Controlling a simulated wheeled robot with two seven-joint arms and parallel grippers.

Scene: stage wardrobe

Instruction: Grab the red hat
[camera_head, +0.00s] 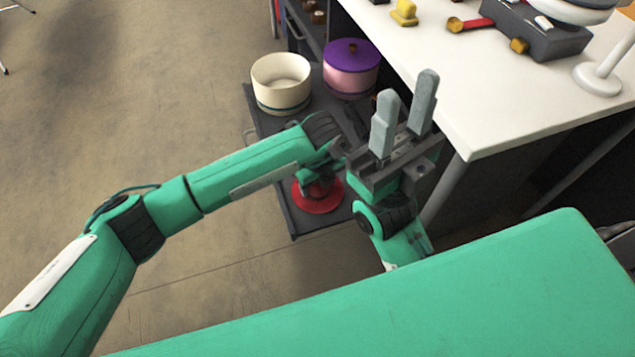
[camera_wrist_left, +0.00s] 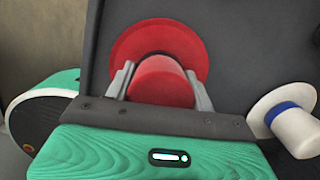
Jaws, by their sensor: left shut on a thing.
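The red hat (camera_head: 318,203) rests on a dark low platform (camera_head: 300,224), its brim partly showing below my left gripper in the head view. My left gripper (camera_head: 318,180) reaches down over it, its fingers hidden there by the wrist. In the left wrist view the fingers of my left gripper (camera_wrist_left: 160,80) are on both sides of the crown of the red hat (camera_wrist_left: 160,82), shut on it. The brim lies flat beyond the crown. My right gripper (camera_head: 404,105) is raised, fingers apart, empty, to the right of the left one.
A cream round box (camera_head: 281,84) and a pink box with purple lid (camera_head: 350,70) stand at the platform's back. A white hat with a blue band (camera_wrist_left: 290,118) is right of the red hat. A white table (camera_head: 480,110) holding several objects borders the platform's right. Open floor lies left.

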